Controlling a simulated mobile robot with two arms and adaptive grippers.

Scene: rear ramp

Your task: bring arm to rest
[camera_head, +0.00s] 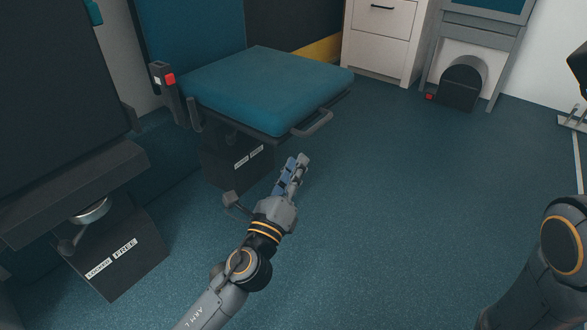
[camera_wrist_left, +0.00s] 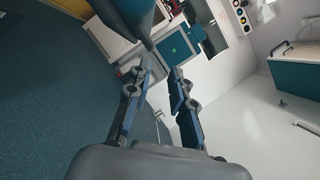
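My left arm (camera_head: 246,265) reaches in from the bottom of the head view. Its left gripper (camera_head: 295,166) is held out in front of the teal seat, above the floor. In the left wrist view the left gripper (camera_wrist_left: 160,78) has its two blue-padded fingers apart, with nothing between them. Part of my right arm (camera_head: 563,240) shows at the right edge of the head view. Its gripper is out of the picture.
A teal seat (camera_head: 262,88) on a dark base stands just beyond the left gripper. Another dark seat unit (camera_head: 115,255) is at the left. White drawers (camera_head: 382,38) and a grey stand (camera_head: 478,38) are at the back. The blue floor (camera_head: 410,190) at centre right is clear.

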